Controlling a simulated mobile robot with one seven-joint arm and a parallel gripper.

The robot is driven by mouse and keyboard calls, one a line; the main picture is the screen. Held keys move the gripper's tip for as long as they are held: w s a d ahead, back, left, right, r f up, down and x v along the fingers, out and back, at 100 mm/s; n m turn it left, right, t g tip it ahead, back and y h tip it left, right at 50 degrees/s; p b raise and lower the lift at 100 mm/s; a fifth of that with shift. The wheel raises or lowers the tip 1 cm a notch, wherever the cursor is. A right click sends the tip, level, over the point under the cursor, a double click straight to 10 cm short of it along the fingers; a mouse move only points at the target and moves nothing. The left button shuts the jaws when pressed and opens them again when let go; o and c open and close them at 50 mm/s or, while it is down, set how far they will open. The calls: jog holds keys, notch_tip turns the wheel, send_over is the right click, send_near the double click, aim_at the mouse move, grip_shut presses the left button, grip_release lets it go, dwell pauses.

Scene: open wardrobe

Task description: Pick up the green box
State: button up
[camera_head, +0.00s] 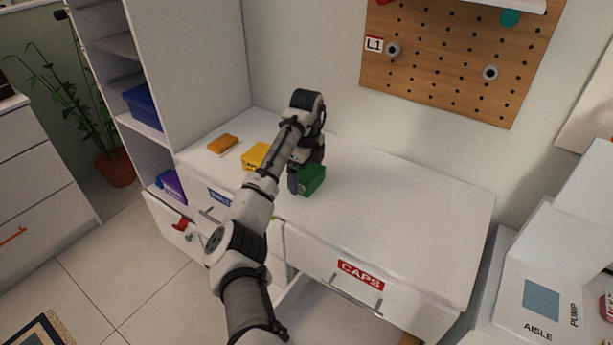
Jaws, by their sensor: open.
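The green box (313,179) sits on the white cabinet top, near its front edge. My arm reaches over the cabinet from the front. My gripper (297,182) points down at the green box's left side, and its fingers partly overlap the box in this view. The gripper is open. The arm and gripper hide part of the box's left side, and I cannot tell whether the fingers touch it.
A yellow box (255,156) stands just left of my gripper, and an orange item (222,143) lies farther left. The cabinet top (400,205) is clear to the right. A tall shelf (195,60) bounds the left side, and a pegboard wall (450,60) the back.

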jog(key=c, duration=0.9)
jog(key=shift+c, duration=0.2)
jog(key=shift+r, duration=0.15)
